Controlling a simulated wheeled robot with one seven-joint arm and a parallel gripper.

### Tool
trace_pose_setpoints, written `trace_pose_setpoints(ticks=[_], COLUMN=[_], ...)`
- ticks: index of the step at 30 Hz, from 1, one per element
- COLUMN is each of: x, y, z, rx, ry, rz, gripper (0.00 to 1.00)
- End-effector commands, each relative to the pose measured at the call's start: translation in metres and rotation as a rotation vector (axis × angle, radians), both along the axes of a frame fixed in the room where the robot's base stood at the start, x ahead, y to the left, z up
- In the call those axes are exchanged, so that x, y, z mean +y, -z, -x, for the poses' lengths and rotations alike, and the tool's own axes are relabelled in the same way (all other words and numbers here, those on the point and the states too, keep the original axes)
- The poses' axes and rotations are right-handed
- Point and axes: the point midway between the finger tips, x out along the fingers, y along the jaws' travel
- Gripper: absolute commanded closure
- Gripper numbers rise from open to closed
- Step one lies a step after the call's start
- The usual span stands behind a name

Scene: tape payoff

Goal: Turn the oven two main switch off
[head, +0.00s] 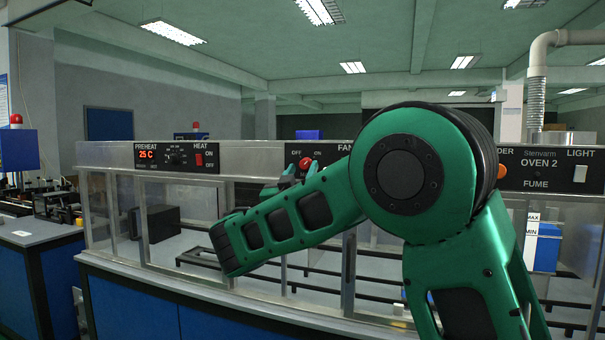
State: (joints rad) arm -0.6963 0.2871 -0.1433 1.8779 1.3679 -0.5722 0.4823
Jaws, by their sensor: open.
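A round red knob (305,163) sits on the black control panel strip below the words OFF and ON; the frame does not show clearly which way it points. The main switch's own label cannot be read. The panel at the right (547,170) reads OVEN 2. My gripper (290,179) is open, close to the red knob, with its fingers partly hidden behind my green forearm. One fingertip overlaps the area just below the knob; I cannot tell whether it touches.
A preheat panel (177,157) with a 25 C display and a red HEAT switch (199,160) is to the left. The glass-fronted oven cabinet (180,245) runs across the front. A blue-sided bench (40,285) stands at far left. My arm hides the panel's middle.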

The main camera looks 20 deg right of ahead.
Motion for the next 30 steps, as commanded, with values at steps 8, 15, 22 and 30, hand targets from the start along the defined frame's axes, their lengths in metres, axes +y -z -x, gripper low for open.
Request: trace_pose_setpoints(ticks=[8, 15, 22, 30], x=[-0.0065, -0.0065, -0.0103, -0.0077], y=[-0.0052, -0.0051, -0.0049, -0.0053], z=[-0.0107, -0.0107, -0.0107, -0.0107], rx=[0.000, 0.000, 0.000, 0.022], ry=[0.000, 0.000, 0.001, 0.000], rz=[0.000, 0.001, 0.001, 0.031], gripper=[0.58, 0.65, 0.97, 0.98])
